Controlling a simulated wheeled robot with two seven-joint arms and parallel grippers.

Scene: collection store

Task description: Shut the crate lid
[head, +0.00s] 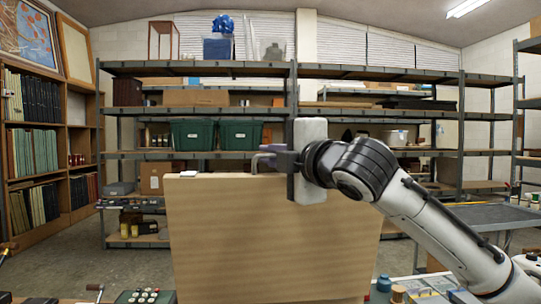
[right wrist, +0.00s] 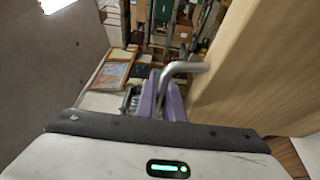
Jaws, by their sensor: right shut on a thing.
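The crate lid (head: 270,240) is a light wooden panel that stands upright, open, in the middle of the head view. Its pale face fills the right of the right wrist view (right wrist: 250,70). A bent grey metal handle (right wrist: 187,67) reaches from beside the lid to my fingers. My right gripper (head: 268,158), with purple fingers, is at the lid's top edge, right of centre. In the right wrist view its fingers (right wrist: 167,98) are shut on the handle. The crate's body is hidden behind or below the lid. My left gripper is not in view.
Metal shelves (head: 210,155) with green bins (head: 193,135) stand behind the lid. A bookcase (head: 40,150) is at the left. Small jars (head: 384,284) and a keyed device (head: 146,296) lie low beside the lid. A grey table (head: 490,215) is at the right.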

